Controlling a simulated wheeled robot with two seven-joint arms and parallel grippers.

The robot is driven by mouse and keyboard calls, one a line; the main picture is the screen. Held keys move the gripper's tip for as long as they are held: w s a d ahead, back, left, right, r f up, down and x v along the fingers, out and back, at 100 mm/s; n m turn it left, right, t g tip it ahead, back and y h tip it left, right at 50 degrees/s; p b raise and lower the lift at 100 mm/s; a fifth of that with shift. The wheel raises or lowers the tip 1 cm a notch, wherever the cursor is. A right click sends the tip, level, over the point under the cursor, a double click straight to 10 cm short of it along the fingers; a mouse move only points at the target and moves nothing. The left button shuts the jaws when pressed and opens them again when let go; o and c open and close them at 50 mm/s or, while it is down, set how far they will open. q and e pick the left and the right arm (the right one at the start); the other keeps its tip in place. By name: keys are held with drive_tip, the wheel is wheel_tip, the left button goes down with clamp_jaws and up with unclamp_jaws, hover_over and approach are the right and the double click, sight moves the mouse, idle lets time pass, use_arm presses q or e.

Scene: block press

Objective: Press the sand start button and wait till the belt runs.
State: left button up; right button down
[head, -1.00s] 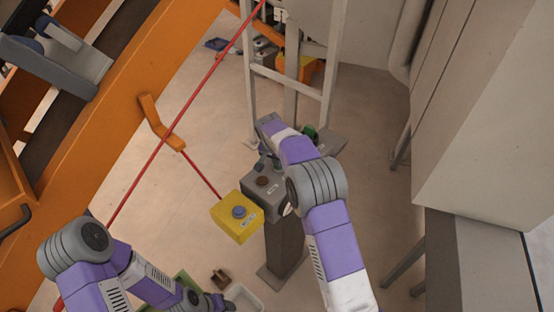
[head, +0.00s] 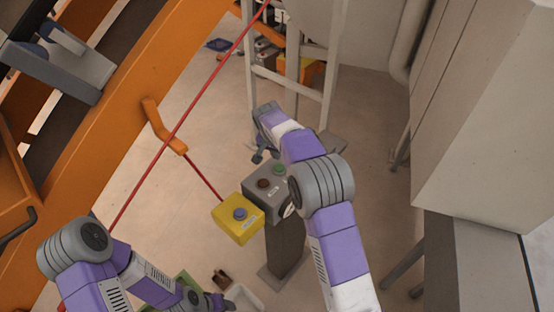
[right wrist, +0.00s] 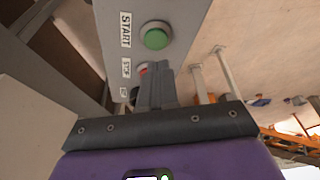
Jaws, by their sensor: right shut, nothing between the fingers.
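A grey control box (head: 266,193) on a dark post carries a green button (head: 279,169) and a dark red-brown button (head: 264,183). My right gripper (head: 258,157) is shut and empty, just beyond the box's far edge and apart from the green button in the head view. The right wrist view shows a grey panel with a green button (right wrist: 156,36) beside a START label (right wrist: 125,30). A red button (right wrist: 143,69) is partly hidden behind my shut fingers (right wrist: 156,84). I cannot read the word sand. My left gripper (head: 216,301) is low in the head view, its jaws unclear.
A yellow box (head: 238,228) with a blue button adjoins the grey box. A red cord (head: 180,125) runs across the left, near an orange frame (head: 110,120) with dark strips. A grey metal frame (head: 292,95) stands behind, a large cabinet (head: 480,130) at right.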

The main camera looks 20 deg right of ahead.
drive_tip(key=v, duration=0.6)
drive_tip(key=shift+r, duration=0.3)
drive_tip(key=shift+f, duration=0.1)
